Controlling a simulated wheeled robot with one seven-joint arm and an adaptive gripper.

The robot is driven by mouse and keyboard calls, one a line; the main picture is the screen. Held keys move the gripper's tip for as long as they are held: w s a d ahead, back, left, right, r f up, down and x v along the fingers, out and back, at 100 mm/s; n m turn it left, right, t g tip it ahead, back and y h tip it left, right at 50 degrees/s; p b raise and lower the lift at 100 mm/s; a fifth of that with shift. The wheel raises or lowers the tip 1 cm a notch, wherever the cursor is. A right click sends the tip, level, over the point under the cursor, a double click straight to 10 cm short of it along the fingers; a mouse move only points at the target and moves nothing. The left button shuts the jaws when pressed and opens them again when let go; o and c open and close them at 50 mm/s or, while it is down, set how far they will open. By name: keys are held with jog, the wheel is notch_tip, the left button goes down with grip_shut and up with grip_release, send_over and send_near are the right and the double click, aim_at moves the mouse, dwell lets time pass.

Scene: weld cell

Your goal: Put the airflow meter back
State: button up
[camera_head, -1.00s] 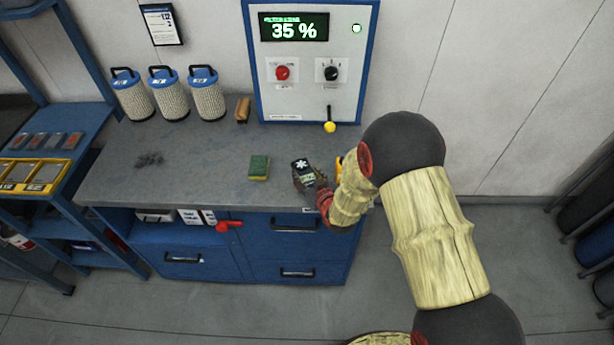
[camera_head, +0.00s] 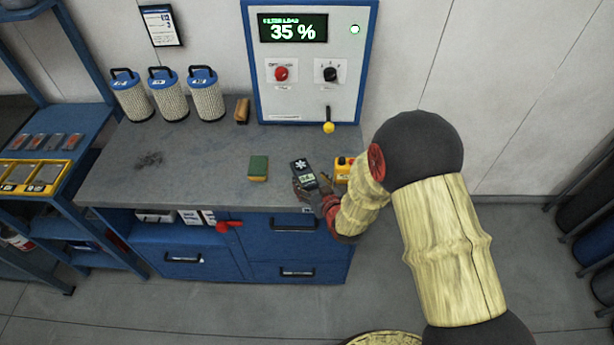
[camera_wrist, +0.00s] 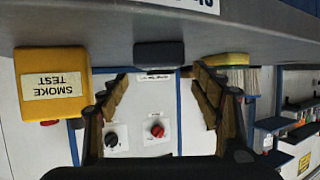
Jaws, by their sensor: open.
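The airflow meter (camera_head: 303,172), a dark handheld unit with a fan symbol and a small green display, is on the grey bench near its front edge. In the wrist view it shows as a dark block (camera_wrist: 159,54) just beyond and between the fingertips. My gripper (camera_head: 316,192) is at the bench's front edge, at the meter's near right end. In the wrist view my gripper (camera_wrist: 159,78) has its fingers spread, with a gap on each side of the meter and nothing between them. The meter's lower end is partly hidden by the gripper in the head view.
A yellow smoke test box (camera_wrist: 52,86) stands close beside the meter; it also shows in the head view (camera_head: 343,168). A green and yellow sponge (camera_head: 258,169) lies left of the meter. Filter canisters (camera_head: 168,94) and a control panel (camera_head: 307,85) are behind. The bench's middle (camera_head: 205,150) is clear.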

jog(key=v, duration=0.7)
jog(key=shift+s+d+r+p, duration=0.1)
jog(key=shift+s+p, duration=0.2)
jog(key=shift+w+d+r, duration=0.1)
jog(key=shift+w+r, duration=0.05)
jog(key=shift+r, duration=0.15)
jog(key=s+d+r+m+g+h, duration=0.1)
jog(key=s+d+r+g+h, duration=0.15)
jog(key=d+r, duration=0.4)
jog(key=s+d+r+m+g+h, duration=0.1)
jog(key=s+d+r+h, duration=0.15)
jog(key=r, duration=0.75)
jog(key=s+d+r+g, duration=0.1)
jog(key=s+r, duration=0.2)
jog(key=s, duration=0.4)
jog(key=s+d+r+m+g, duration=0.1)
jog(key=s+d+r, duration=0.1)
jog(key=s, duration=0.6)
jog(key=s+d+r+m+g, duration=0.1)
jog(key=s+d+r, duration=0.1)
jog(key=s+r, duration=0.2)
jog(key=s, duration=0.3)
jog(key=shift+s, duration=0.4)
jog(key=shift+g, duration=0.25)
notch_tip(320, 180, down, 5)
jog(key=b, duration=0.5)
